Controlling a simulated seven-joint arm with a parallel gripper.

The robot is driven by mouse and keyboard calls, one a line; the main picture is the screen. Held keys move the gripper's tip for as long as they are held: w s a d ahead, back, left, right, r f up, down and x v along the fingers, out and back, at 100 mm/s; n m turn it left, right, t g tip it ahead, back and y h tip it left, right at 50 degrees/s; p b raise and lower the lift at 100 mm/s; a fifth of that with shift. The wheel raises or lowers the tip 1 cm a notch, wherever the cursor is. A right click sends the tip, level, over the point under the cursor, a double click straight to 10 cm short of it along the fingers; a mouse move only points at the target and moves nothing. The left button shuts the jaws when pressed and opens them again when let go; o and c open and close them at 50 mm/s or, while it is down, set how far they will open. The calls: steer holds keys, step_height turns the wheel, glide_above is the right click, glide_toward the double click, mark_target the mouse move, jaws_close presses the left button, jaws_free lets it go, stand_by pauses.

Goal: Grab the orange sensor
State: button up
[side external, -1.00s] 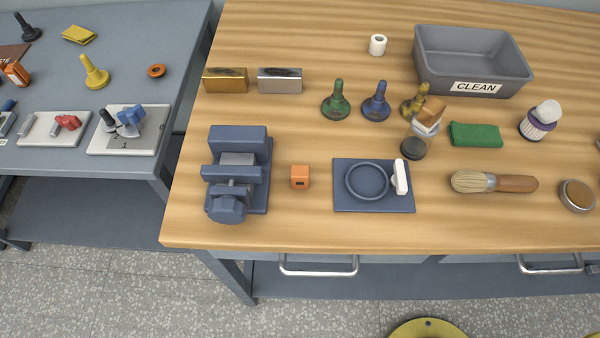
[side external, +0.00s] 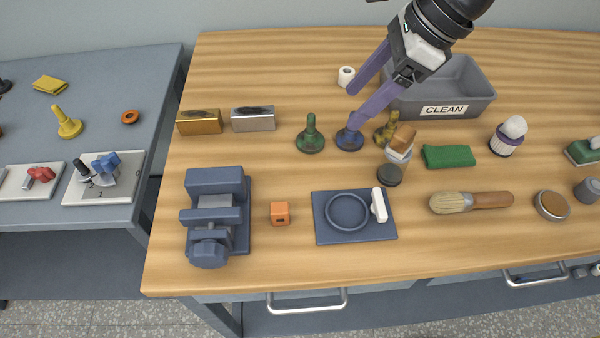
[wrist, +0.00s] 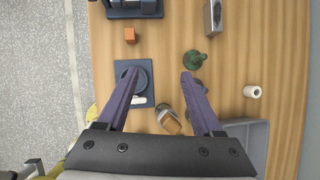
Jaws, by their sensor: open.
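The orange sensor (side external: 280,213) is a small orange cube with a dark slot on its front. It stands on the wooden table between the blue vise and the blue plate with a ring. It also shows in the wrist view (wrist: 130,35) near the top, beyond the left fingertip. My gripper (side external: 352,112) has purple fingers and is open and empty. It is above the back middle of the table, to the right of the sensor and farther back. In the wrist view my gripper (wrist: 159,73) has its fingers spread wide.
The blue vise (side external: 217,218) stands left of the sensor, and the blue plate (side external: 325,232) lies to its right. Gold (side external: 199,122) and silver (side external: 253,119) blocks and a green stamp-like piece (side external: 310,134) stand behind. A grey CLEAN bin (side external: 470,90) is at the back. Bare wood surrounds the sensor.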

steer(key=n+g+h, duration=0.1)
steer(key=n+g, duration=0.1)
glide_toward(281, 207)
steer(key=shift+m, duration=0.3)
steer(key=x, duration=1)
steer(key=shift+a+f, duration=0.2)
steer(key=shift+f, duration=0.1)
jaws_close()
